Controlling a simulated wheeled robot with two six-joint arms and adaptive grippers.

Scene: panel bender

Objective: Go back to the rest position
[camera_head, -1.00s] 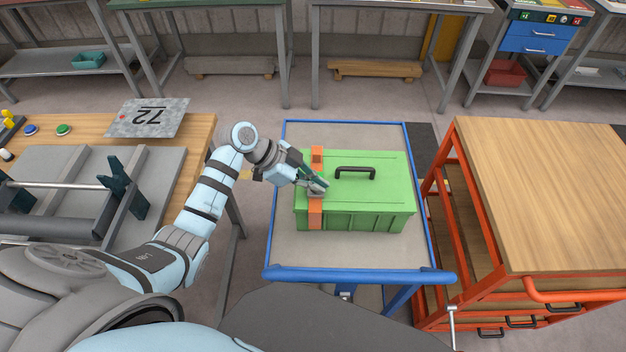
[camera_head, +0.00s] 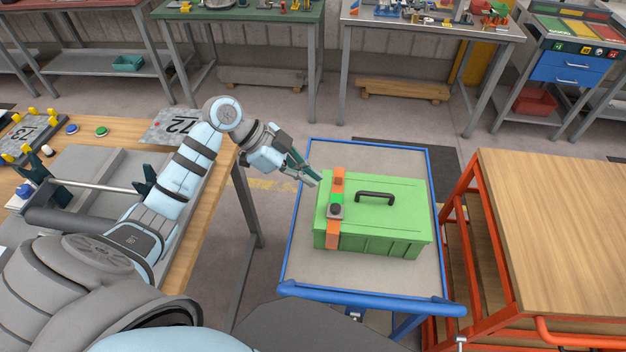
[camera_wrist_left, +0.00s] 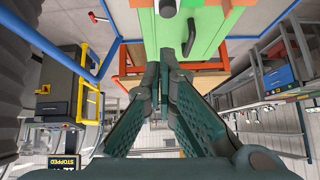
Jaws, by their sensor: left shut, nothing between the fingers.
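My left gripper (camera_head: 312,180) is shut and empty in the head view, just left of the green toolbox (camera_head: 390,222), near its orange strap and apart from it as far as I can tell. In the left wrist view the closed fingers (camera_wrist_left: 163,78) point toward the green toolbox (camera_wrist_left: 207,28) at the top. The toolbox has a black handle (camera_head: 375,196), an orange strap (camera_head: 333,235) and a dark buckle (camera_head: 335,211) on the strap. My right gripper is in neither view.
The toolbox stands on a blue-edged cart (camera_head: 300,255). A wooden-topped orange cart (camera_head: 560,220) is at the right. A wooden bench (camera_head: 190,245) with a roller device is at the left. Workbenches (camera_head: 240,35) line the back wall. Floor between them is clear.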

